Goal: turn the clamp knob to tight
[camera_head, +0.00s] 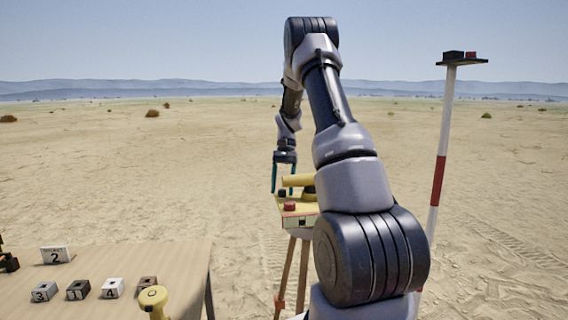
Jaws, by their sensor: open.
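A yellow instrument (286,216) stands on a tripod (284,268) in the middle of the head view, with a yellow tube on top. A red round knob (290,206) sits on its near side; I cannot tell from its look whether it is the clamp knob, or whether it is tight. My gripper (282,191) points down at the left end of the instrument, its two teal fingers apart and nothing seen between them. Its fingertips are close to the instrument; I cannot tell whether they touch. My arm hides the instrument's right side.
A wooden table (130,262) at the lower left bears several small numbered blocks (78,289) and a "2" sign (56,254). A yellow round-topped post (152,298) stands at its near edge. A red-and-white pole (440,170) with a small platform stands at right. Open sand lies behind.

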